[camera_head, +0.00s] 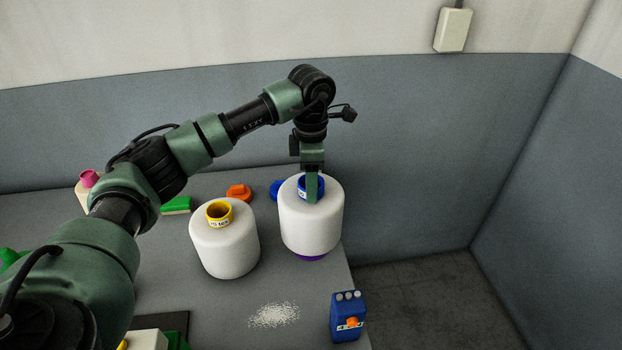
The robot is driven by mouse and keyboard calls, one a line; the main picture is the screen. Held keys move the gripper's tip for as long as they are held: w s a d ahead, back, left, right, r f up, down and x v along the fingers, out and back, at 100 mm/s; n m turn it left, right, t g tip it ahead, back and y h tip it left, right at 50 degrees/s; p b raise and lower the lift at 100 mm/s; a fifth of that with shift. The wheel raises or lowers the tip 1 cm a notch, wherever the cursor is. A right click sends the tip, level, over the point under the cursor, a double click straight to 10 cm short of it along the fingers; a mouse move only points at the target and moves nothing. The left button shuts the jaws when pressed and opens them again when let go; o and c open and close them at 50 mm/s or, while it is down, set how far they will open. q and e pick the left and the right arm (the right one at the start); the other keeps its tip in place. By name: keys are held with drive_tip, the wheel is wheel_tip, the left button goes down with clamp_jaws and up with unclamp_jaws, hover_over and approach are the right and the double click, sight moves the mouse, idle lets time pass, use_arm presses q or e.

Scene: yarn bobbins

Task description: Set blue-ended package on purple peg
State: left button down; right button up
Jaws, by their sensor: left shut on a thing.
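The blue-ended package (311,226) is a white yarn bobbin with a blue ring in its top, near the table's right edge. My left gripper (312,188) points down into its top and is shut on it at the blue end. The bobbin looks upright. The purple peg (313,258) shows only as a purple edge right under the bobbin; the rest is hidden. I cannot tell whether the bobbin rests on it or hangs just above. My right gripper is not in view.
A yellow-ended white bobbin (225,247) stands close on the left. Behind are an orange object (239,191), a blue object (276,189) and a green-topped block (177,205). A blue carton (346,317) and white granules (274,315) are in front. The table (240,297) ends at the right.

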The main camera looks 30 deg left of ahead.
use_arm(q)
drive_tip(key=shift+f+b, duration=1.55)
drive_tip(key=shift+f, duration=1.05)
drive_tip(key=shift+c, duration=2.2)
unclamp_jaws()
wheel_tip(320, 180, up, 8)
drive_tip(key=b, duration=0.2)
drive_tip(key=shift+s+f, duration=0.1)
drive_tip(key=shift+d+f, duration=0.1)
drive_tip(key=shift+d, duration=0.05)
